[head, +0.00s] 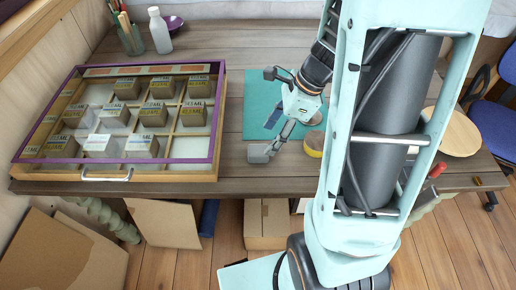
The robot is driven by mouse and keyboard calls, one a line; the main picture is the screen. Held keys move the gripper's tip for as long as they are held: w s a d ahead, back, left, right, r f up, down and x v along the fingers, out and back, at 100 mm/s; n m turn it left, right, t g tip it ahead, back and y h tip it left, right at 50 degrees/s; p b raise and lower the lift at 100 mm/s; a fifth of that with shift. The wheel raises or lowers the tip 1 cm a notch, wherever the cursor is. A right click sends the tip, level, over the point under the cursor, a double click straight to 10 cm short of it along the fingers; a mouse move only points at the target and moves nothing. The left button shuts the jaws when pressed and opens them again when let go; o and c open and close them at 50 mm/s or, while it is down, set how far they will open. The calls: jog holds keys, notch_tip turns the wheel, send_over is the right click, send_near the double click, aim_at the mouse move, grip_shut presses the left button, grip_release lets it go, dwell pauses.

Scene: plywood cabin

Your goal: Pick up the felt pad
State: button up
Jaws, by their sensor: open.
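A small grey block-like piece (260,152) is at the table's front edge, by the tip of my gripper's lower finger. I cannot tell for sure whether it is the felt pad. My gripper (272,133) is open, with its fingers spread and pointing down-left over the front of a flat teal mat (258,98). Nothing shows between the fingers. The lower finger appears to reach the grey piece, but contact cannot be told. My arm hides part of the table to the right.
A divided case (218,130) with a purple-edged lid and several labelled blocks fills the table's left. A yellow-rimmed round item (315,143) lies right of my gripper. A white bottle (160,31) and a pencil jar (131,40) stand at the back. Bare table lies between case and mat.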

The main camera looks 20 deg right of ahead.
aim_at(259, 149)
jog(key=x, duration=0.3)
jog(key=b+x, duration=0.1)
jog(key=x, duration=0.4)
jog(key=shift+w+a+f+b, duration=0.15)
jog(key=shift+w+f+b, duration=0.15)
jog(key=shift+b, duration=0.1)
jog(key=c, duration=1.1)
